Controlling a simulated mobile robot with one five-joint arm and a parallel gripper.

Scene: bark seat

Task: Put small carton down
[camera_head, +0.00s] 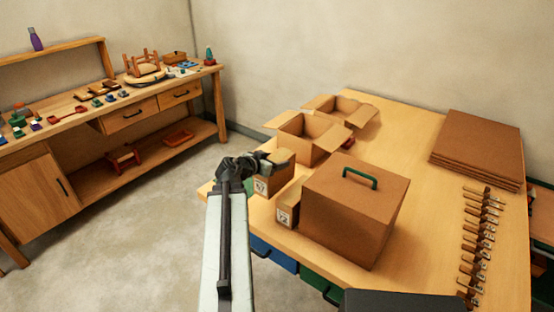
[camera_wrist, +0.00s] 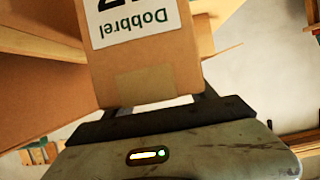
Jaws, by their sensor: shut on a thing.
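My gripper (camera_head: 262,163) is shut on a small carton (camera_head: 275,180) at the table's near left edge in the head view. The carton is brown cardboard with a white label on its front. In the wrist view the carton (camera_wrist: 150,62) sits between the two dark fingers, its label reading "Dobbrel" upside down. Whether its base touches the table (camera_head: 395,125) or hangs just above it, I cannot tell. A second small carton (camera_head: 291,207) with a white label stands just right of it, beside a large closed box (camera_head: 345,215) with a green handle.
Two open boxes (camera_head: 306,138) (camera_head: 343,106) stand behind the cartons. Flat cardboard sheets (camera_head: 477,145) lie stacked at the right, with a row of small tagged items (camera_head: 478,240) nearer. The table's middle is clear. A wooden workbench (camera_head: 110,112) stands at the left.

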